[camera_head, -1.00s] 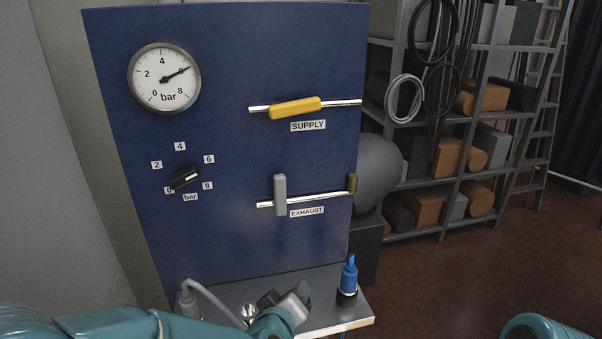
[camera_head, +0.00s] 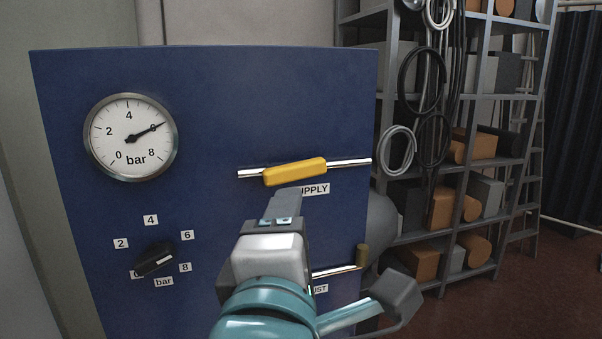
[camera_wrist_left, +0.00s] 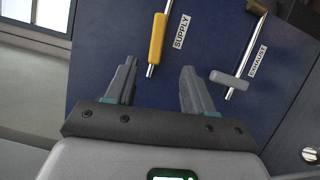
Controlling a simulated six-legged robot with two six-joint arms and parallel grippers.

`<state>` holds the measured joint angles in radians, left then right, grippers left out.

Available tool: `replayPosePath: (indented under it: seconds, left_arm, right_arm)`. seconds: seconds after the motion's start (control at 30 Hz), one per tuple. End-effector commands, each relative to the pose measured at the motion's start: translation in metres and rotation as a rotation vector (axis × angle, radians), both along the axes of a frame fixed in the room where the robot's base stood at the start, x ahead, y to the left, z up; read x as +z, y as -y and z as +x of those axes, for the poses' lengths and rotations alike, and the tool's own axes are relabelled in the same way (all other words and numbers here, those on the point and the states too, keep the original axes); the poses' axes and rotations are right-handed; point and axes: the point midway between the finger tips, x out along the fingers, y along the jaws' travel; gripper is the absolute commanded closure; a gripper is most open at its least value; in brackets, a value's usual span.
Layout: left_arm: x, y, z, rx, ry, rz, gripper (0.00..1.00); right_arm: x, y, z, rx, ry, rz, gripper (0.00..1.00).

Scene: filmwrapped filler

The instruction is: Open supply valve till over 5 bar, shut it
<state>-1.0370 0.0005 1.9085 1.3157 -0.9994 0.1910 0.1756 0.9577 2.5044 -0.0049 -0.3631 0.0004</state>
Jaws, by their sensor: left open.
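The yellow supply handle (camera_head: 295,171) lies along its chrome pipe on the blue panel, above the SUPPLY label. It also shows in the left wrist view (camera_wrist_left: 157,38). The gauge (camera_head: 131,137) needle points at about 6 bar. My left gripper (camera_head: 282,205) is just below the supply handle in the head view and covers part of the label. In the left wrist view its fingers (camera_wrist_left: 158,88) are apart and empty, with the handle's lower end ahead of the gap, not between them. My right gripper is not in view.
The grey exhaust handle (camera_wrist_left: 229,80) stands across its pipe, right of my left gripper; my arm hides it in the head view. A black selector knob (camera_head: 154,259) sits at the panel's lower left. A loaded shelf rack (camera_head: 388,75) stands to the right.

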Motion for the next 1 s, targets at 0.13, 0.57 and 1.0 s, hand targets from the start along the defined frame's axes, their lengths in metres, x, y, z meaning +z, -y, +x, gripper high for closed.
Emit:
replayPosePath:
  seconds: [0.13,0.57,1.0]
  left_arm:
    - [0.003,0.002,0.011,0.003,-0.001,-0.005,0.47]
    - [0.008,0.011,0.109,0.002,-0.001,0.0,0.47]
    - [0.008,0.014,0.158,-0.002,0.001,-0.002,0.47]
  right_arm:
    - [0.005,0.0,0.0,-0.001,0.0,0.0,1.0]
    - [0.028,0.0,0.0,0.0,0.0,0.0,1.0]
    - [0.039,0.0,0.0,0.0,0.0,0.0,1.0]
